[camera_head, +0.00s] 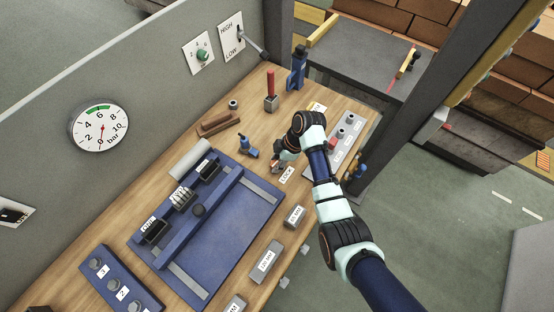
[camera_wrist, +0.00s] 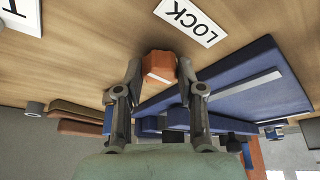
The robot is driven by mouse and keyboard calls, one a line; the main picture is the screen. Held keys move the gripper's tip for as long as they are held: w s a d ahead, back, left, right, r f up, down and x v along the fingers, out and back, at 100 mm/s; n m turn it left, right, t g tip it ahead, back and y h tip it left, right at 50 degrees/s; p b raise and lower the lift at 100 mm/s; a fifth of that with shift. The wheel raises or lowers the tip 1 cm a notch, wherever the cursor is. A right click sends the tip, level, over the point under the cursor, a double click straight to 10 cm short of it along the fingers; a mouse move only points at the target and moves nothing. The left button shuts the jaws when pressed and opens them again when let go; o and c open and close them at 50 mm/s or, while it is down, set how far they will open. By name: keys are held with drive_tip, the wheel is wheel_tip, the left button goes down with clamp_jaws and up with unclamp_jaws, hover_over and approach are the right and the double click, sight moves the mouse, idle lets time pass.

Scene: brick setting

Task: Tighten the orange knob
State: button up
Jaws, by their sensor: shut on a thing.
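The orange knob (camera_wrist: 159,65) is a faceted block on the wooden table, seen in the wrist view between my two fingertips. My gripper (camera_wrist: 156,78) is shut on it, one finger at each side. In the head view my gripper (camera_head: 278,163) points down at the table beside the LOCK label (camera_head: 287,175), and the arm largely hides the knob there. The LOCK label also shows in the wrist view (camera_wrist: 192,20), just above and right of the knob.
A blue fixture plate (camera_head: 240,235) with clamps lies left of my gripper. A small blue device (camera_head: 247,147) stands close by, with a red-handled tool (camera_head: 270,90) and a blue bottle-like tool (camera_head: 297,68) behind. A grey panel with a gauge (camera_head: 99,128) borders the table.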

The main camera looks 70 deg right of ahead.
drive_tip(key=m+p, duration=0.1)
drive_tip(key=m+h+p, duration=0.1)
drive_tip(key=m+p, duration=0.3)
drive_tip(key=shift+a+r+h, duration=0.2)
drive_tip(key=shift+r+h, duration=0.1)
drive_tip(key=shift+h, duration=0.1)
drive_tip(key=m+h+p, duration=0.1)
drive_tip(key=m+p, duration=0.1)
drive_tip(key=m, duration=0.1)
drive_tip(key=m+h+p, duration=0.1)
drive_tip(key=m+p, duration=0.2)
drive_tip(key=shift+w+a+f+h, duration=0.1)
drive_tip(key=shift+a+h, duration=0.1)
drive_tip(key=shift+h, duration=0.1)
drive_tip(key=m+g, duration=0.1)
drive_tip(key=m, duration=0.2)
drive_tip(key=m+h+p, duration=0.1)
drive_tip(key=m, duration=0.1)
drive_tip(key=shift+w+f+m+g, duration=0.15)
drive_tip(key=shift+m+g, duration=0.25)
drive_tip(key=m+g, duration=0.1)
drive_tip(key=m, duration=0.1)
drive_tip(key=m+g+h, duration=0.1)
drive_tip(key=m, duration=0.2)
drive_tip(key=shift+a+b, duration=0.1)
drive_tip(key=shift+b, duration=0.3)
drive_tip(key=shift+f, duration=0.1)
drive_tip(key=o, duration=1.1)
drive_tip(key=shift+o, duration=0.2)
drive_tip(key=shift+w, duration=0.1)
